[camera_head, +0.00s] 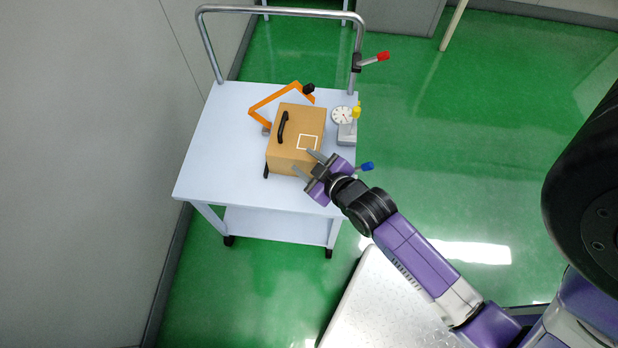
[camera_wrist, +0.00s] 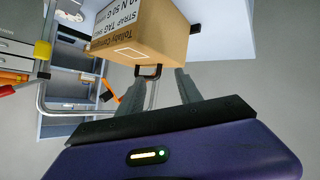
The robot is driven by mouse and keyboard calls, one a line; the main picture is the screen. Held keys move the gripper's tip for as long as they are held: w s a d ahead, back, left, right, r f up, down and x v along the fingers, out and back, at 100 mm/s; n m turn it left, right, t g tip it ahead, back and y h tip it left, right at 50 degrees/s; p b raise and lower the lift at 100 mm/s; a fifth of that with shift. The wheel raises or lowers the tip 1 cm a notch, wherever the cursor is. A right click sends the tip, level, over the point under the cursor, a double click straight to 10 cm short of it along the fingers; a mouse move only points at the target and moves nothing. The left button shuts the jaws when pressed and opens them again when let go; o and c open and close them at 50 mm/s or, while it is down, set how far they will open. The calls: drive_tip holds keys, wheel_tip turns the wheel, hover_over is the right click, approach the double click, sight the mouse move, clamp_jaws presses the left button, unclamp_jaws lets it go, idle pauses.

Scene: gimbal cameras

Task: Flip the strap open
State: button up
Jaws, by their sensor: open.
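A tan box (camera_head: 312,122) stands on the white cart, with a white square outline and a black loop handle or strap (camera_head: 282,127). In the wrist view, the box (camera_wrist: 170,35) bears printed words including "STRAP TAG", and a black loop (camera_wrist: 149,72) shows at its edge between my fingers. I cannot tell for certain which part is the strap. My gripper (camera_head: 305,161) is open and empty at the box's near right corner. In the wrist view my gripper (camera_wrist: 163,82) has its fingers spread on either side of the loop; contact is unclear.
The cart top (camera_head: 215,150) is clear left of the box. An orange bent bar (camera_head: 265,103) with a black end lies behind it. A dial gauge (camera_head: 342,116) stands right of it. A blue-tipped lever (camera_head: 364,167) and a red-tipped lever (camera_head: 375,58) stick out rightward.

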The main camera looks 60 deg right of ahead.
drive_tip(key=shift+t+y, duration=0.3)
drive_tip(key=shift+t, duration=0.1)
drive_tip(key=shift+s+a+r+b, duration=0.2)
drive_tip(key=shift+s+a, duration=0.45)
drive_tip(key=shift+a, duration=0.3)
drive_tip(key=shift+s+a+r+b, duration=0.1)
drive_tip(key=shift+s+a+b, duration=0.05)
drive_tip(key=shift+s+a, duration=0.65)
drive_tip(key=shift+w+a, duration=0.1)
drive_tip(key=shift+w, duration=0.05)
